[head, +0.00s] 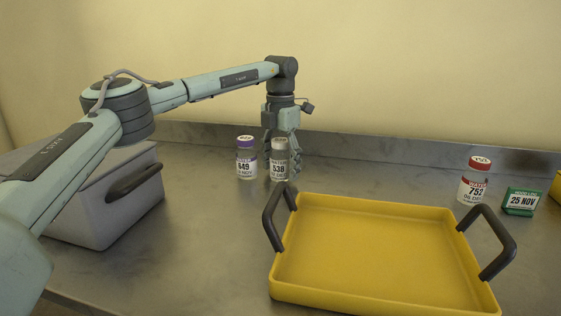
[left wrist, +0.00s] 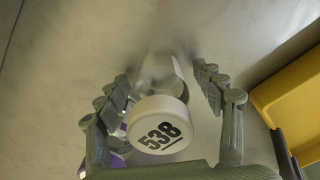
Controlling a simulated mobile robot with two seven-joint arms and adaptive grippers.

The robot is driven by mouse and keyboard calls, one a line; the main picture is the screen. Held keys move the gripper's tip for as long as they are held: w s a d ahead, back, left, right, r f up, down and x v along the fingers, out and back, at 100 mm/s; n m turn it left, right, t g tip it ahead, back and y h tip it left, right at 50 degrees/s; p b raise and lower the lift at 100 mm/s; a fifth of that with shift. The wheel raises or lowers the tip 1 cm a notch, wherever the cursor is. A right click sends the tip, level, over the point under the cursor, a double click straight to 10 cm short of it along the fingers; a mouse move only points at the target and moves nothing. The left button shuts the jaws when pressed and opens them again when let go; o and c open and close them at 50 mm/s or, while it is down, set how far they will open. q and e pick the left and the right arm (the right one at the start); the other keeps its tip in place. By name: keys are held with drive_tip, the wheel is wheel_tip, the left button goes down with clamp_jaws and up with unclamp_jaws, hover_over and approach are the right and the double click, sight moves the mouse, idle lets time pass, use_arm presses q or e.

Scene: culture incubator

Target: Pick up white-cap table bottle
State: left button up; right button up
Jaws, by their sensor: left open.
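The white-cap bottle (head: 279,160) stands upright on the metal table, its label reading 538. In the left wrist view its white cap (left wrist: 160,128) with 538 faces the camera. My left gripper (head: 281,155) points down over this bottle. In the left wrist view the open left gripper (left wrist: 168,95) has its fingers on either side of the bottle, with a gap visible on the right; contact on the left is hard to tell. The right gripper is not in view.
A purple-cap bottle (head: 246,158) stands close to the left of the white-cap bottle. A yellow tray (head: 375,208) with dark handles lies in front. A grey bin (head: 90,215) is at left. A red-cap bottle (head: 474,182) and a green box (head: 521,201) are at right.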

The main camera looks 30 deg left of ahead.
use_arm(q)
drive_tip(key=c, duration=1.3)
drive_tip(key=shift+r, duration=0.1)
